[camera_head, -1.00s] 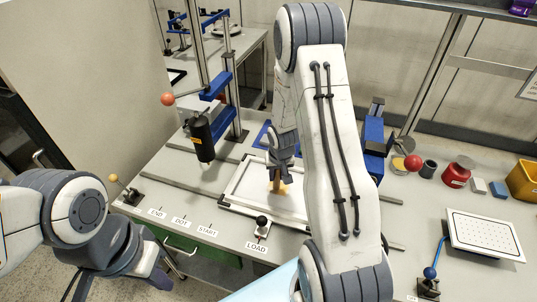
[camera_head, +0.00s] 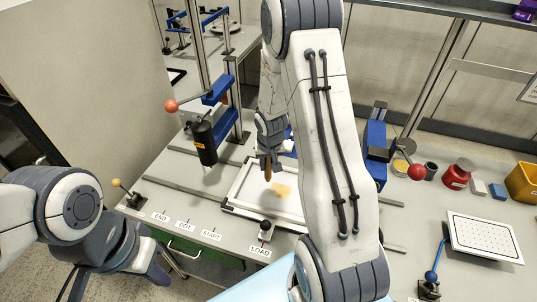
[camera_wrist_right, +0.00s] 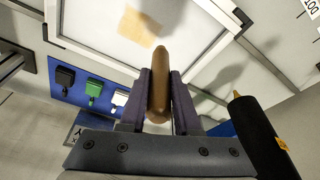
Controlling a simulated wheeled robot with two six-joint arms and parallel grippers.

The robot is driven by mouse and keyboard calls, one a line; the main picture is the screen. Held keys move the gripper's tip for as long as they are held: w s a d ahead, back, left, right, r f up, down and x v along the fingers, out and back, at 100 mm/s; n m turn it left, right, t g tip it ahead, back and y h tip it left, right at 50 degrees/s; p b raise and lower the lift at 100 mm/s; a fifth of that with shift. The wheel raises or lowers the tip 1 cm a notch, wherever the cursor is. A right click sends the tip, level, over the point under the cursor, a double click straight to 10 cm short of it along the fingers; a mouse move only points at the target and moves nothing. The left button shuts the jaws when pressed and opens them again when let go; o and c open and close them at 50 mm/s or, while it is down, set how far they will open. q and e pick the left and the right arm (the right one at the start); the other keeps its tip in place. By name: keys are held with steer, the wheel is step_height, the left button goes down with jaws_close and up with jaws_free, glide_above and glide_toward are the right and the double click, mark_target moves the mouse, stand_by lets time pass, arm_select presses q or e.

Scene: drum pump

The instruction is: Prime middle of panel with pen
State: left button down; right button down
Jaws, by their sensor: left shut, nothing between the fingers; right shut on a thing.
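The white panel (camera_head: 268,205) lies in a light frame on the bench, with a tan patch (camera_head: 281,190) near its middle. The patch also shows in the right wrist view (camera_wrist_right: 139,27). My right gripper (camera_head: 268,154) is shut on a brown pen (camera_head: 268,172), which points down over the panel, left of and behind the patch. In the right wrist view the pen (camera_wrist_right: 159,70) stands between the fingers; whether its tip touches the panel I cannot tell. My left gripper (camera_head: 157,277) is shut and empty, low at the left, away from the panel.
A black cylinder (camera_head: 204,143) on a blue-armed stand is left of the panel. A LOAD label (camera_head: 260,252) and a small black-knobbed clamp (camera_head: 265,231) are at the panel's front edge. A dotted white plate (camera_head: 484,236) is at right.

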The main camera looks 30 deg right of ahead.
steer(key=shift+w+p+v, duration=0.25)
steer(key=shift+p+v, duration=0.45)
steer(key=shift+v, duration=0.35)
steer(key=shift+d+r, duration=0.1)
